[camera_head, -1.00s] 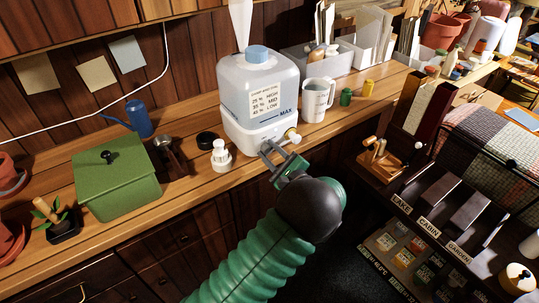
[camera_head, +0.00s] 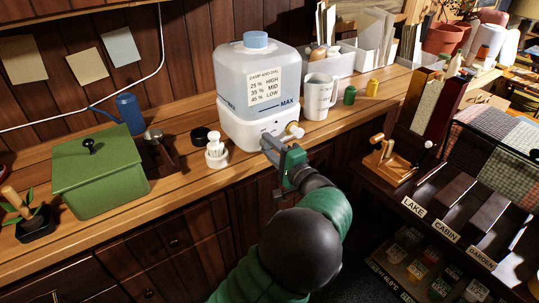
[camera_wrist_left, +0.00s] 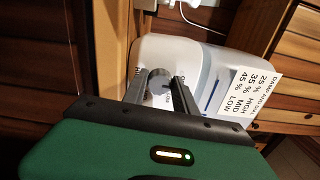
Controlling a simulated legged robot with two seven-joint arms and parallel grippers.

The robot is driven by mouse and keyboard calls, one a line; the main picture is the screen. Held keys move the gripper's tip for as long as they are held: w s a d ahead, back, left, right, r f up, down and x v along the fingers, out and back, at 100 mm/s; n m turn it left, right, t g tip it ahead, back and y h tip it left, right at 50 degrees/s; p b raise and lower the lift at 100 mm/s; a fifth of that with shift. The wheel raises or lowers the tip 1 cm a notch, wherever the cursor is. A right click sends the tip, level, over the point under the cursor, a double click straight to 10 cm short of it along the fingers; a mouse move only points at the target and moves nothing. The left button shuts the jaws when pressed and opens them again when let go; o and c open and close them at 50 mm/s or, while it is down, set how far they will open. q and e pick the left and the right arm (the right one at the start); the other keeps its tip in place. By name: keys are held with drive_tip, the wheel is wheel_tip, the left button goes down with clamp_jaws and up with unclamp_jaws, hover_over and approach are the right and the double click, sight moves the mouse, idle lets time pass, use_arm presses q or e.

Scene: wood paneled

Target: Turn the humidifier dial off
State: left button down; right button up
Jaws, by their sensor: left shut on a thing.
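The humidifier (camera_head: 256,128) stands on the wooden counter, with a translucent tank, a blue cap (camera_head: 256,39) and a white base. A label on the tank lists HIGH, MID and LOW percentages. My left gripper (camera_head: 268,143) is at the front of the base, its fingers shut on the dial. In the left wrist view the round dial (camera_wrist_left: 160,88) shows between the two fingers, which partly cover it. The dial's exact setting cannot be read. My right gripper is not in view.
A white mug (camera_head: 318,97) stands right of the humidifier, beside a green jar (camera_head: 350,95) and a yellow jar (camera_head: 373,88). A small white bottle (camera_head: 216,150) and a green box (camera_head: 98,175) are to the left. A dark display shelf (camera_head: 455,215) stands at the right.

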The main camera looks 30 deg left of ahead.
use_arm(q)
drive_tip(key=shift+d+f+n+b, duration=0.15)
drive_tip(key=shift+f+n+b, duration=0.25)
drive_tip(key=shift+f+b, duration=0.05)
drive_tip(key=c, duration=1.1)
unclamp_jaws()
drive_tip(key=shift+o, duration=0.5)
drive_tip(key=shift+r, duration=0.25)
